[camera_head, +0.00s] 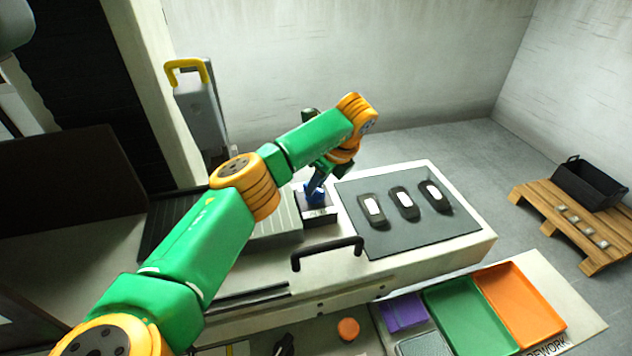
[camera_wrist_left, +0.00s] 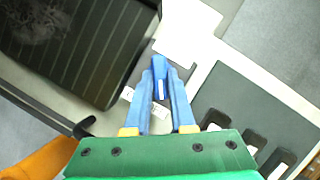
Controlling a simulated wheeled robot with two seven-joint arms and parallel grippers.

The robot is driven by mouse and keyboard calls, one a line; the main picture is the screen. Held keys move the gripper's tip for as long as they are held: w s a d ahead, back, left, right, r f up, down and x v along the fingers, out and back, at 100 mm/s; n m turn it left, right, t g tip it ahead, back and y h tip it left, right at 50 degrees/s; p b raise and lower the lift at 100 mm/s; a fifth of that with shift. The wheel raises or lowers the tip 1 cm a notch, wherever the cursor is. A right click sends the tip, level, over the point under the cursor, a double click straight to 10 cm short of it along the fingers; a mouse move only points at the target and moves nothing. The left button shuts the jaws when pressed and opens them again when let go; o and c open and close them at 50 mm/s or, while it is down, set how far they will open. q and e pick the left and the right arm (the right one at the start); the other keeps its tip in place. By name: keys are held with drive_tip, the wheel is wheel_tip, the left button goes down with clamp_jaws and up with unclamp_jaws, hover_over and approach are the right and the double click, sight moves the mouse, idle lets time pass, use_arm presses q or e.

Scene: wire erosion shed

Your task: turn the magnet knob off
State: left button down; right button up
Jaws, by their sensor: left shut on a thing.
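The blue magnet knob (camera_head: 315,198) sits on a small block (camera_head: 318,216) beside the grooved plate of the bench. My left gripper (camera_head: 318,184) reaches down to it from above and behind. In the left wrist view, the two blue fingers (camera_wrist_left: 164,92) lie on either side of the knob (camera_wrist_left: 159,67) and are shut on it. A white mark shows on the knob between the fingers. The knob's lower part and its exact turn angle are partly hidden by the fingers. My right gripper is not in view.
A dark mat (camera_head: 420,238) with several black white-topped pieces lies right of the knob. A black handle (camera_head: 327,252) stands in front. The grooved plate (camera_head: 277,217) is left. Green (camera_head: 465,318) and orange (camera_head: 520,305) trays sit lower right, with a pallet (camera_head: 560,222) beyond.

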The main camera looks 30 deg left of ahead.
sight(322, 189)
use_arm(q)
drive_tip(key=shift+w+r+n+g+p, duration=0.15)
drive_tip(key=shift+n+g+p, duration=0.25)
drive_tip(key=shift+n, duration=0.6)
drive_tip(key=c, duration=0.8)
unclamp_jaws()
drive_tip(key=shift+a, duration=0.1)
drive_tip(key=shift+o, duration=0.2)
drive_tip(key=v, duration=0.3)
drive_tip(key=shift+r+b, duration=0.2)
drive_tip(key=shift+b, duration=0.1)
drive_tip(key=p+v, duration=0.1)
drive_tip(key=v, duration=0.2)
drive_tip(key=shift+d+r, duration=0.25)
drive_tip(key=shift+a, duration=0.1)
